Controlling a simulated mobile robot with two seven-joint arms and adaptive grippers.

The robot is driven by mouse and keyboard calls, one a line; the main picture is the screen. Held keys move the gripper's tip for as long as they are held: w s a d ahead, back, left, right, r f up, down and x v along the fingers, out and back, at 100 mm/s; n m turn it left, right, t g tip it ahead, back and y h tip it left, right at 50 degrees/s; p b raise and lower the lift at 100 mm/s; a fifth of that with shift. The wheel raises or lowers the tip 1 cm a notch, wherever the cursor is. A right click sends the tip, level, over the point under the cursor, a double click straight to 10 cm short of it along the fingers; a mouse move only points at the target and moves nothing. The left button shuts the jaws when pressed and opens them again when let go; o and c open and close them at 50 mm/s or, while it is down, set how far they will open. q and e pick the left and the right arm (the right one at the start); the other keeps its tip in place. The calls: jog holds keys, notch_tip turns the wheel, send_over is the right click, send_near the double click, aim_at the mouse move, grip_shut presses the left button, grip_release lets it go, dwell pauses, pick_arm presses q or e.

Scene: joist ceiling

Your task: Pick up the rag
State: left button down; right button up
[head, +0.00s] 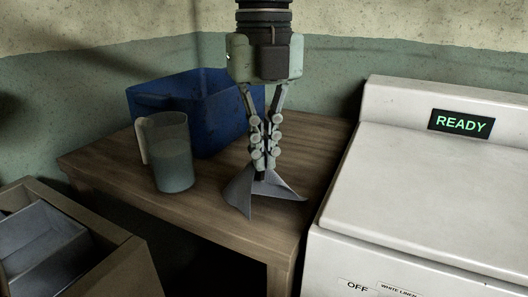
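A grey-blue rag (262,192) hangs in folds below the fingertips of my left gripper (264,165), over the front right part of the wooden table (215,212). The gripper points straight down and its fingers are closed together on the top of the rag. The rag's lower corners spread out to both sides, close to the tabletop; I cannot tell whether they touch it. My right gripper is not in view.
A blue bin (210,105) stands at the back of the table, with a translucent pitcher (172,160) in front of it. A white machine (420,190) with a READY display (461,123) stands at the right. An open drawer (40,245) is at the lower left.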

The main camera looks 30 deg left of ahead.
pick_arm(q)
notch_tip(320, 180, up, 18)
jog(key=p, duration=0.1)
dwell(0.5)
jog(key=shift+a, duration=0.1)
